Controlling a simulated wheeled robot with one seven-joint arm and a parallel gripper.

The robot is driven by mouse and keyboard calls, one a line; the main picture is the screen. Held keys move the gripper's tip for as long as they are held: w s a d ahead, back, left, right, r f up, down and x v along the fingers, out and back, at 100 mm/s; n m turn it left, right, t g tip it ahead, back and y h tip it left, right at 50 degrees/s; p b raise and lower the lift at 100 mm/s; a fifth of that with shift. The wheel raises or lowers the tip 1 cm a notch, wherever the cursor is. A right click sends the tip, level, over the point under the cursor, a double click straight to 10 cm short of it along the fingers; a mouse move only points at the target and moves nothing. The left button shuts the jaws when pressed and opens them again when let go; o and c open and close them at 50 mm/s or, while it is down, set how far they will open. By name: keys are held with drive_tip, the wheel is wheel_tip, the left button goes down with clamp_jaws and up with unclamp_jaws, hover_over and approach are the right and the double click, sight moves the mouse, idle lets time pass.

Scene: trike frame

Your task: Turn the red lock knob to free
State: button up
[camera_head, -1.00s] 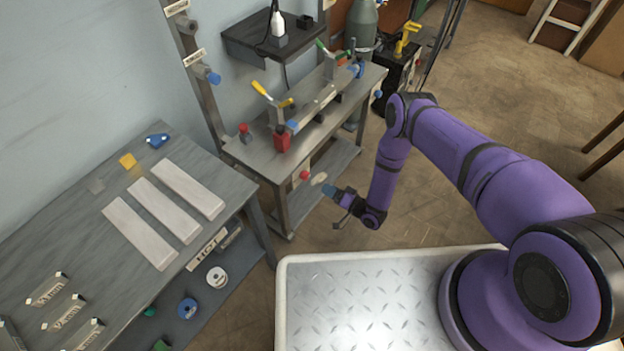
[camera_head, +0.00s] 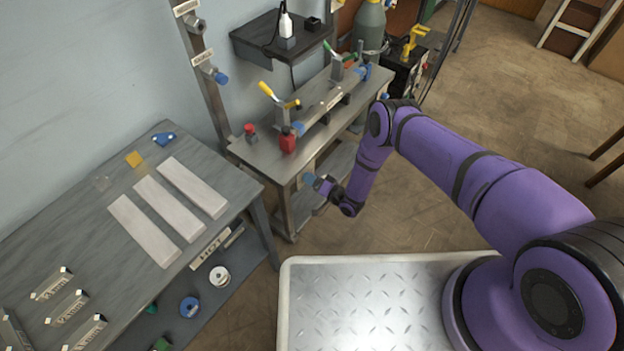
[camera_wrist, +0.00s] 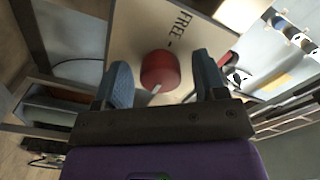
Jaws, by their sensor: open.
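The red lock knob (camera_wrist: 160,70) shows in the wrist view on a pale plate (camera_wrist: 135,30) lettered "FREE" with a short dash mark beside it. A small white mark shows on the knob's edge, at its lower side in the picture. My gripper (camera_wrist: 165,82) is open, with one blue finger on each side of the knob. A gap shows on both sides; I cannot tell how deep the fingers reach. In the head view my gripper (camera_head: 312,180) is at the front of the steel bench, and the knob is hidden there.
The steel bench (camera_head: 262,160) carries a red bottle (camera_head: 288,141), a red button (camera_head: 250,132) and a clamped bar (camera_head: 325,103). A grey table (camera_head: 95,205) with pale bars stands at left. Floor is open at right.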

drive_tip(key=c, duration=0.9)
